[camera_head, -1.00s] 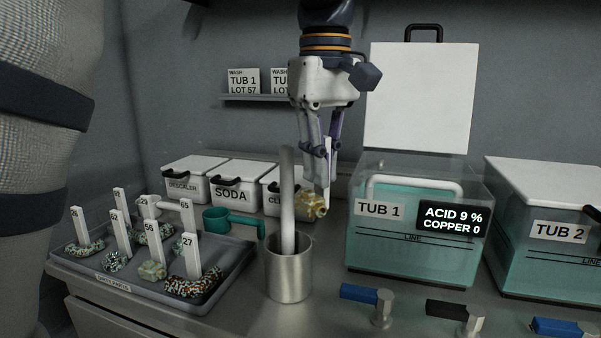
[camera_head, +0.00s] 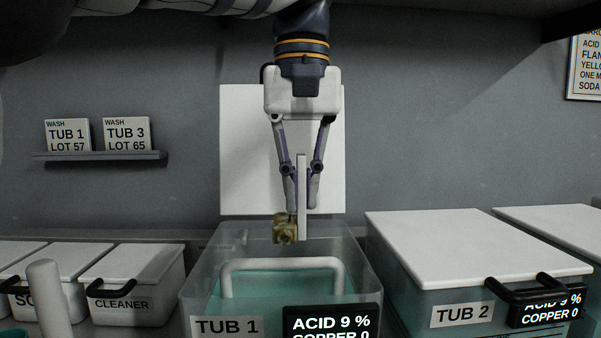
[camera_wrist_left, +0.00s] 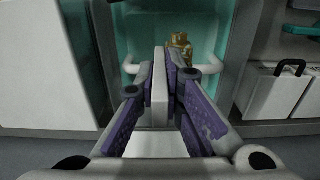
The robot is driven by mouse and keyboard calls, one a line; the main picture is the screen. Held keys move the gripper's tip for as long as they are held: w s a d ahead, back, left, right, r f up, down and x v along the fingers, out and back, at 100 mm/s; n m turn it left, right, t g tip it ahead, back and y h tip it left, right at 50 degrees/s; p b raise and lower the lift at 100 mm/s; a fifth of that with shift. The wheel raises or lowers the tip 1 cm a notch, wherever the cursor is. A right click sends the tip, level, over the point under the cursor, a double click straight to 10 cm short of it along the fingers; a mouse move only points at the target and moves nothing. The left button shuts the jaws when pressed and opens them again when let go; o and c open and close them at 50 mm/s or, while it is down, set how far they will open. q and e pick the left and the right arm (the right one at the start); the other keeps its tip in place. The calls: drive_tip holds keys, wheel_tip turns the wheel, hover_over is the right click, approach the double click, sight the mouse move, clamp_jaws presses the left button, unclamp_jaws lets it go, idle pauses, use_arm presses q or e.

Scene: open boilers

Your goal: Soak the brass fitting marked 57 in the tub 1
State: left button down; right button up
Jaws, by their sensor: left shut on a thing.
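My left gripper (camera_head: 301,195) points down above tub 1 and is shut on the upright white tag (camera_head: 302,180) of a brass fitting (camera_head: 285,229). The fitting hangs over the open tub 1 (camera_head: 203,285), above the teal liquid. No number can be read on the tag. The fitting and tag (camera_wrist_left: 158,92) also show in the left wrist view, with the tub around them. Tub 1's white lid (camera_head: 240,150) stands upright behind it. A white bar handle (camera_head: 282,264) spans the tub's inside. My right gripper is not in view.
Tub 2 (camera_head: 462,314) stands to the right with its lid (camera_head: 470,245) shut. The cleaner box (camera_head: 125,290) is at the left. A shelf holds wash cards for tub 1 lot 57 (camera_head: 68,135) and tub 3 lot 65 (camera_head: 127,133). Tub 1's display (camera_head: 331,323) reads acid 9 %, copper 0.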

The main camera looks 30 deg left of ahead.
use_arm(q)
wheel_tip(320, 180, down, 17)
drive_tip(key=shift+r, duration=0.15)
idle(0.6)
idle(2.9)
drive_tip(key=shift+r, duration=7.75)
